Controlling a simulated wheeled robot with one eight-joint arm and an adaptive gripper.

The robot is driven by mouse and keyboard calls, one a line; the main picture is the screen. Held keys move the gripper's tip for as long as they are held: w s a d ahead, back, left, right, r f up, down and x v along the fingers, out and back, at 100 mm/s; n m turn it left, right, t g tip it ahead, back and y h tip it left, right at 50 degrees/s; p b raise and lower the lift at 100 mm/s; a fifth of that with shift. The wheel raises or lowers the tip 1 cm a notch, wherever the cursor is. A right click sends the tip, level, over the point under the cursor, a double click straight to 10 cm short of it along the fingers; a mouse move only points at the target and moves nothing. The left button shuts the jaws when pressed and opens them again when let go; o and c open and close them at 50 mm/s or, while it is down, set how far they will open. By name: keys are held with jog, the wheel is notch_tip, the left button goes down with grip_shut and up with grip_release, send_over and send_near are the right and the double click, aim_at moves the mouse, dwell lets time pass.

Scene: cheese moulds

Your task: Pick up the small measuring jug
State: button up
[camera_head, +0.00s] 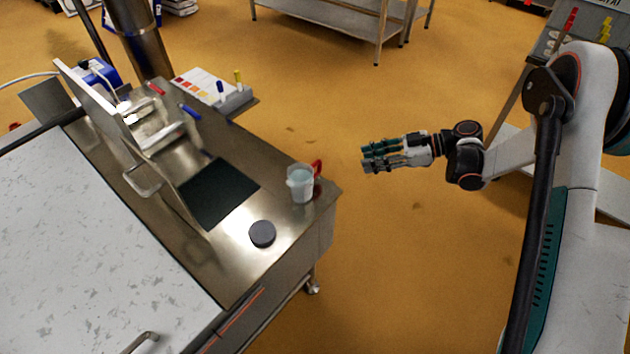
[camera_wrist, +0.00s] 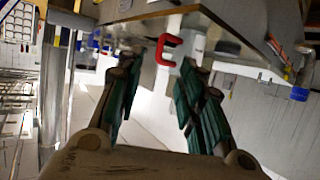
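The small measuring jug (camera_head: 300,184), whitish and translucent with a red handle (camera_head: 317,170), stands upright near the right end of the steel bench. My gripper (camera_head: 365,158) is to the right of the jug, past the bench edge, pointing left with clear space between. In the wrist view the gripper (camera_wrist: 160,72) has its fingers apart, with nothing between them. The red handle (camera_wrist: 168,48) shows ahead between the fingertips, with the jug's pale body (camera_wrist: 192,43) just behind it, partly hidden.
A dark round disc (camera_head: 262,233) lies on the steel bench (camera_head: 288,222) near the jug. A dark mat (camera_head: 220,192) and a white tray with coloured items (camera_head: 205,88) are farther left. A steel rack (camera_head: 340,22) stands behind. The floor around my gripper is clear.

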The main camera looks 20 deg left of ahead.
jog(key=b, duration=0.2)
send_near(307, 178)
jog(key=w+f, duration=0.2)
jog(key=w, duration=0.2)
jog(key=b+x, duration=0.1)
jog(key=x, duration=0.1)
jog(key=b+x, duration=0.1)
jog(key=x, duration=0.2)
jog(key=shift+w+a+r+b, duration=0.1)
jog(key=shift+a+r+b, duration=0.1)
jog(key=shift+b, duration=0.1)
jog(key=shift+r, duration=0.1)
grip_shut()
